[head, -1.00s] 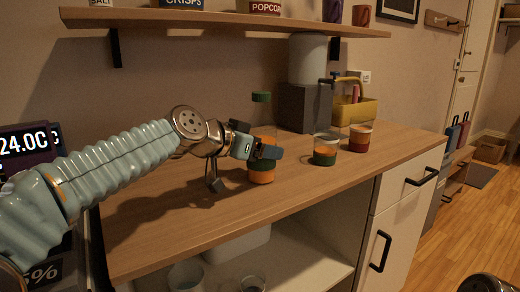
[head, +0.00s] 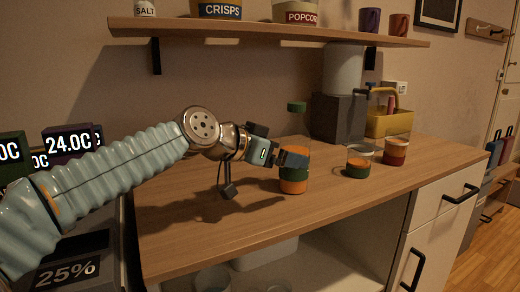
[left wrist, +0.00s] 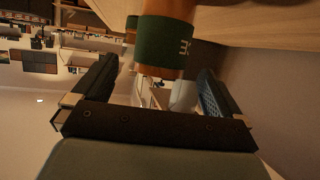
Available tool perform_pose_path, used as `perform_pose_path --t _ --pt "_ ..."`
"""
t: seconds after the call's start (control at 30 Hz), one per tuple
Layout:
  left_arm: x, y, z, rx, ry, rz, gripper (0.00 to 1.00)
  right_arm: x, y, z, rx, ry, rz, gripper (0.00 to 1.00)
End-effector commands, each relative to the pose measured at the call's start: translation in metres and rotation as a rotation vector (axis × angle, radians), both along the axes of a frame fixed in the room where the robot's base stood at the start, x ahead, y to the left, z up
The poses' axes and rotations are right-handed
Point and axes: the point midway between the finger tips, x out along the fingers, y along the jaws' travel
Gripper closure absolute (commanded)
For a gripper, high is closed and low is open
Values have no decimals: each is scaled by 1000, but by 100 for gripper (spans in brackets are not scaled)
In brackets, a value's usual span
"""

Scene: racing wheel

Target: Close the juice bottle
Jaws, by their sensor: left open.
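The juice bottle (head: 293,184) stands upright on the wooden counter, with orange and dark green bands low on it and a clear upper part. A green cap (head: 297,107) shows at its top; I cannot tell whether it is open or fully shut. My left gripper (head: 291,158) is open at the bottle's middle, and its fingers hide part of the bottle. In the left wrist view, the bottle's green band (left wrist: 165,42) shows ahead of and between the spread fingers of the left gripper (left wrist: 158,67). The right gripper is not in view.
Two cups, one green and orange (head: 358,168) and one reddish (head: 396,156), stand right of the bottle. A dark grey machine (head: 338,118) and yellow basket (head: 388,124) are behind. A shelf (head: 260,31) hangs above. The counter's front edge is close; its left part is clear.

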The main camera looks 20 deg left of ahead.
Motion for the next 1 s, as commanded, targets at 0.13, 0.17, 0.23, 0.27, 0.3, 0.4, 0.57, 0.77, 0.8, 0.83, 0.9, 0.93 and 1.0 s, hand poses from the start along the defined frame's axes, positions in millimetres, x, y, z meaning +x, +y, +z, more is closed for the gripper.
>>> perform_pose_path --t 0.13,0.17,0.23,0.27,0.3,0.4,0.57,0.77,0.8,0.83,0.9,0.93,1.0 --pt "-26 18 13 -2 -2 0 0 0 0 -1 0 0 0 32" --pt "-30 21 15 -3 -3 1 0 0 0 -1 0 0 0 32" --pt "-39 27 19 -1 -2 2 0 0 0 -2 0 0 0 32" --pt "-42 29 21 -2 -1 1 0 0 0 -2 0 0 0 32" --pt "-46 31 22 -2 -1 1 0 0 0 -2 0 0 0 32" --pt "-53 35 26 0 0 1 0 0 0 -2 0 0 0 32" --pt "-56 38 27 0 1 1 0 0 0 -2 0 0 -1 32" --pt "-56 38 27 0 1 1 0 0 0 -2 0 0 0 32" --pt "-56 38 27 0 1 1 0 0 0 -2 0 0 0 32" --pt "-56 37 27 0 1 1 0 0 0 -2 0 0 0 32" --pt "-56 37 27 1 1 1 0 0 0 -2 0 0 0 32" --pt "-56 37 27 1 1 1 0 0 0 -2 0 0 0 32" --pt "-56 37 27 1 1 1 0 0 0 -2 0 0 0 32"
